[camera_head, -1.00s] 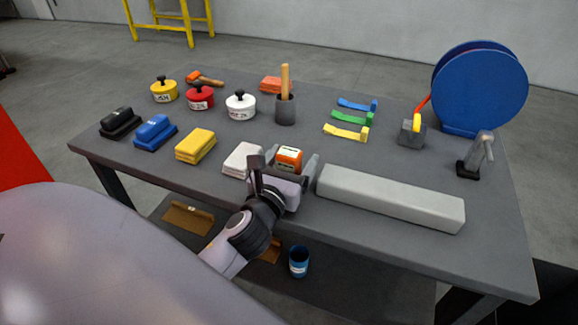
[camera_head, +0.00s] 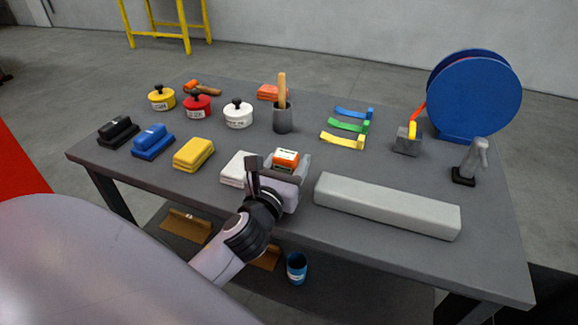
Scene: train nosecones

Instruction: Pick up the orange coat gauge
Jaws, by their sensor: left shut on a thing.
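The orange coat gauge (camera_head: 285,158) is a small orange block with a white label on top. It is at the front middle of the grey table (camera_head: 400,255) in the head view. My left gripper (camera_head: 280,166) reaches in from the front and is shut on the gauge, one finger on each side. The gripper hides the lower part of the gauge, so I cannot tell whether it still touches the table. My right gripper is not in view.
A white block (camera_head: 239,169) sits close left of the gripper. A long grey bar (camera_head: 386,205) lies close to its right. A grey cup with a wooden handle (camera_head: 283,117) stands behind. A yellow block (camera_head: 193,154) is further left. A blue reel (camera_head: 474,95) stands at the back right.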

